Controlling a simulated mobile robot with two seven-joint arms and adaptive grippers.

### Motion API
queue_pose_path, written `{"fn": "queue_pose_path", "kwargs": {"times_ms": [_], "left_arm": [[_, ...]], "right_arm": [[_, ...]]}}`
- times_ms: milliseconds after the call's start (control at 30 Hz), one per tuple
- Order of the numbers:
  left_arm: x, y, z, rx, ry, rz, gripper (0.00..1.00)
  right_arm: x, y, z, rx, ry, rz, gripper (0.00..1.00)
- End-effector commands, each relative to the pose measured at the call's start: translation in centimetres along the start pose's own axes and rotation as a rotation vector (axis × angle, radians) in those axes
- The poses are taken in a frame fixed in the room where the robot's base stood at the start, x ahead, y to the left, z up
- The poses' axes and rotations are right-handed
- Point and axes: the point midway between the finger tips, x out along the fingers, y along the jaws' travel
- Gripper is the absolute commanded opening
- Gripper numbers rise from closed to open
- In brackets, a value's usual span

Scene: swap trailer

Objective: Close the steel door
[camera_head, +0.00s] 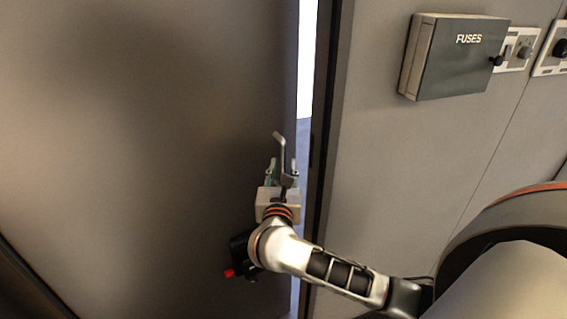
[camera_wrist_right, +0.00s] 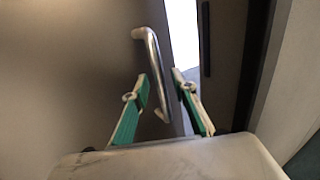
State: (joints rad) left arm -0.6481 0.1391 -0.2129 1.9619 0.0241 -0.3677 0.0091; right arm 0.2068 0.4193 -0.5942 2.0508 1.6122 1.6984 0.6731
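The steel door (camera_head: 150,140) fills the left of the head view and stands slightly ajar, with a bright narrow gap along its right edge. Its metal handle (camera_head: 280,152) is a bent bar near that edge. It also shows in the right wrist view as a handle (camera_wrist_right: 152,62). My right gripper (camera_head: 282,168) is at the handle. In the right wrist view, the green-padded fingers of my right gripper (camera_wrist_right: 160,88) are apart, with the lower end of the handle between them. I cannot tell whether either finger touches it. My left gripper is not in view.
A dark door frame (camera_head: 324,110) borders the gap. On the wall to the right are a grey box marked FUSES (camera_head: 455,60) and switch plates (camera_head: 518,48). The wall below the box is bare.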

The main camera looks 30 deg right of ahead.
Motion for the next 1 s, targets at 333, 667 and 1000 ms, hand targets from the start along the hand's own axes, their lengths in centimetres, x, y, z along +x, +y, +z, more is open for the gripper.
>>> {"fn": "queue_pose_path", "kwargs": {"times_ms": [333,667,1000], "left_arm": [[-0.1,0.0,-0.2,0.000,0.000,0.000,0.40],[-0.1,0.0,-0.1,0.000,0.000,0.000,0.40],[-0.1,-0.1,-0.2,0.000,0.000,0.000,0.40]], "right_arm": [[2.2,0.0,0.0,-0.001,0.000,0.000,0.27],[2.2,0.0,0.0,-0.001,0.000,0.000,0.00],[1.1,0.8,-0.2,-0.002,0.004,0.018,0.00]]}}
